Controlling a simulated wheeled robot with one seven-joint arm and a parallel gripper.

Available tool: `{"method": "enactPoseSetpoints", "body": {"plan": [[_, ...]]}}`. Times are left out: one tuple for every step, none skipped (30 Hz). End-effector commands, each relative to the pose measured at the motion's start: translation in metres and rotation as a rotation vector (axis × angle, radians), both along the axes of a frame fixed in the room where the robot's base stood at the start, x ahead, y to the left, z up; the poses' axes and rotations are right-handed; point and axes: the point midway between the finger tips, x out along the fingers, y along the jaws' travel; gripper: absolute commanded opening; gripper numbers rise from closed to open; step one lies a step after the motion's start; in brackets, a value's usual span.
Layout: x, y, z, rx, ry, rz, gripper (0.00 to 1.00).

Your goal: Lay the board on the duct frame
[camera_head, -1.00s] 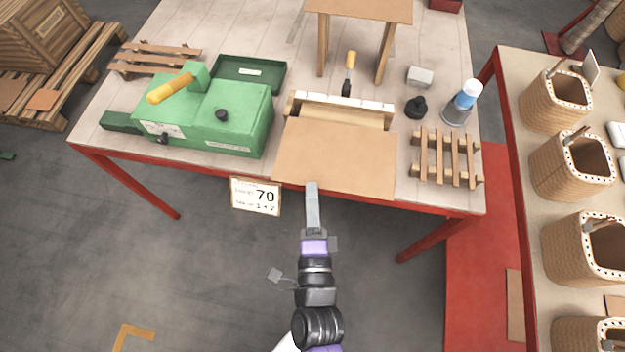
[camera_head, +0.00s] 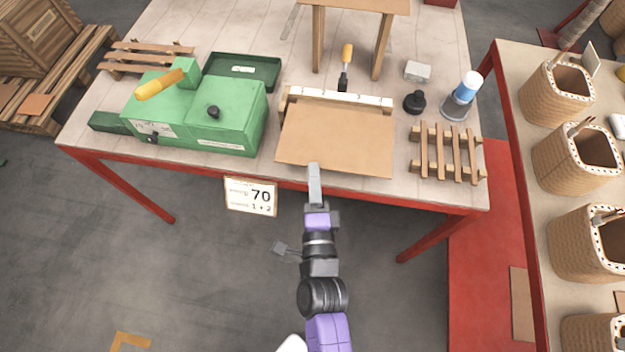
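The board (camera_head: 335,140) is a flat brown sheet near the front edge of the table. My gripper (camera_head: 314,170) is at its front edge, left of the middle, and appears shut on that edge; the lower finger is hidden. Just behind the board is a wooden frame (camera_head: 283,103) with a row of white blocks along its back, which looks like the duct frame. The board covers its front part. I cannot tell whether the board touches it or hovers above it.
A green machine (camera_head: 215,115) with a yellow handle stands left of the board. A slatted wooden rack (camera_head: 447,155), a black knob-like piece (camera_head: 414,102) and a blue-and-white bottle (camera_head: 463,97) are on the right. A yellow-handled tool (camera_head: 345,68) lies behind the frame.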

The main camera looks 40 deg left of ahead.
Motion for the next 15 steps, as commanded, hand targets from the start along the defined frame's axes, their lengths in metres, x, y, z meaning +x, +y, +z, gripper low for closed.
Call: {"method": "enactPoseSetpoints", "body": {"plan": [[0.003, 0.002, -0.003, 0.001, -0.003, 0.0, 0.0], [0.005, 0.003, -0.004, 0.001, -0.003, 0.0, 0.0], [0.007, 0.004, -0.006, 0.001, -0.003, 0.0, 0.0], [0.008, 0.005, -0.007, 0.001, -0.002, 0.0, 0.0], [0.01, 0.006, -0.008, 0.001, -0.002, 0.0, 0.0], [0.012, 0.007, -0.009, 0.001, -0.002, 0.0, 0.0], [0.013, 0.008, -0.01, 0.001, -0.003, 0.0, 0.0], [0.015, 0.009, -0.011, 0.001, -0.003, 0.0, 0.0], [0.016, 0.011, -0.009, 0.001, -0.003, 0.0, 0.0], [0.017, 0.012, -0.009, 0.001, -0.003, 0.0, 0.0], [0.018, 0.014, -0.009, 0.001, -0.003, 0.0, 0.0], [0.019, 0.015, -0.01, 0.002, -0.002, 0.0, 0.0], [0.019, 0.016, -0.01, 0.002, -0.002, 0.0, 0.0], [0.02, 0.017, -0.01, 0.001, -0.002, 0.0, 0.0], [0.021, 0.018, -0.01, 0.001, -0.002, 0.0, 0.0]]}}
